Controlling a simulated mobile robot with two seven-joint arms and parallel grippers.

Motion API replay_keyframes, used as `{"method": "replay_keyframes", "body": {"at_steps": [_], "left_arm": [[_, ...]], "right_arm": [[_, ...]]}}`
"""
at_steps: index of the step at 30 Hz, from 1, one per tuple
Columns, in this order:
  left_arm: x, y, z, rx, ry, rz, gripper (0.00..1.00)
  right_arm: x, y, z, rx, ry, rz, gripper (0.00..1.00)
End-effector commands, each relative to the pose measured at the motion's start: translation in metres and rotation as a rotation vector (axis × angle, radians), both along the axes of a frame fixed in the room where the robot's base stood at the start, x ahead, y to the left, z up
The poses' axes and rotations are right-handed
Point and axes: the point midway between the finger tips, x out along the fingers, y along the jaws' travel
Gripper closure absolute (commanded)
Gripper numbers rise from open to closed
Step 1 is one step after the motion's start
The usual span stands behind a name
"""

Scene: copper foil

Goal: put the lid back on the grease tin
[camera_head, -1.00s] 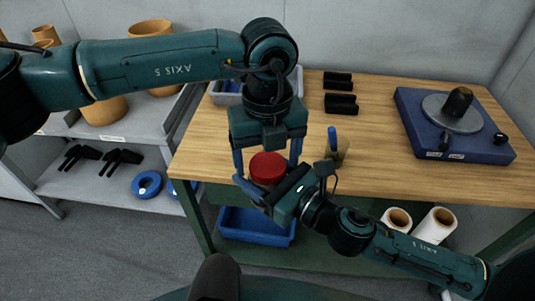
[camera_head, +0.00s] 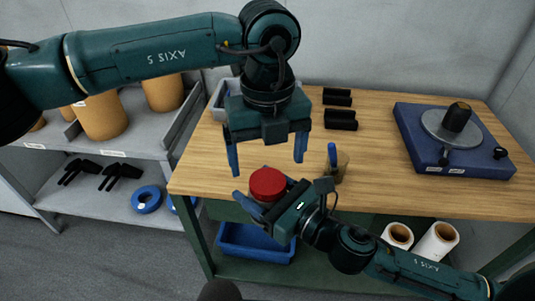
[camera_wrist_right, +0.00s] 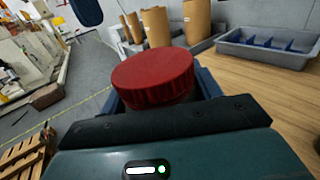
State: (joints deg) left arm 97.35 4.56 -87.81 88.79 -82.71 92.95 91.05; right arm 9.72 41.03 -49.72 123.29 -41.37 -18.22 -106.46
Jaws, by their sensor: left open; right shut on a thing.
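The red lid (camera_head: 267,184) sits on top of the grease tin (camera_head: 266,203), above the table's front edge; the lid also shows large in the right wrist view (camera_wrist_right: 154,77). It looks level, but I cannot tell whether it is fully tightened. My right gripper (camera_head: 258,201) is shut on the tin's body below the lid. Its fingers and the lid hide most of the tin. My left gripper (camera_head: 267,164) is open and empty, pointing down, above and behind the lid and apart from it.
A brown pot with a blue-handled tool (camera_head: 335,163) stands on the wooden table (camera_head: 390,180), right of the tin. Black blocks (camera_head: 340,119), a blue turntable unit (camera_head: 465,152) and a grey tray (camera_head: 218,104) are farther back. The middle of the table is clear.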

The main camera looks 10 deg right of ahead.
Motion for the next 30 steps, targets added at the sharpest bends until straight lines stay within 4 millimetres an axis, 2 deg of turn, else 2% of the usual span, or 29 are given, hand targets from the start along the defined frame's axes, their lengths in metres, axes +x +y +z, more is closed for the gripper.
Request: {"method": "replay_keyframes", "body": {"at_steps": [5,14,17,24,30], "left_arm": [[0.0,0.0,0.0,0.0,0.0,0.0,0.0],[0.0,0.0,0.006,-0.001,-0.001,0.0,0.0],[0.0,0.0,0.02,-0.002,-0.002,0.0,0.0],[0.001,-0.001,0.072,-0.003,-0.004,0.001,0.0],[0.0,-0.001,0.105,-0.001,-0.001,0.001,0.0]], "right_arm": [[0.0,0.0,0.001,0.001,-0.003,0.001,1.0],[0.0,0.0,0.001,0.001,-0.003,0.001,1.0],[0.0,0.0,0.001,0.001,-0.003,0.001,1.0],[0.0,0.0,0.001,0.001,-0.003,0.001,1.0],[0.0,0.0,0.001,0.001,-0.003,0.001,1.0]]}}
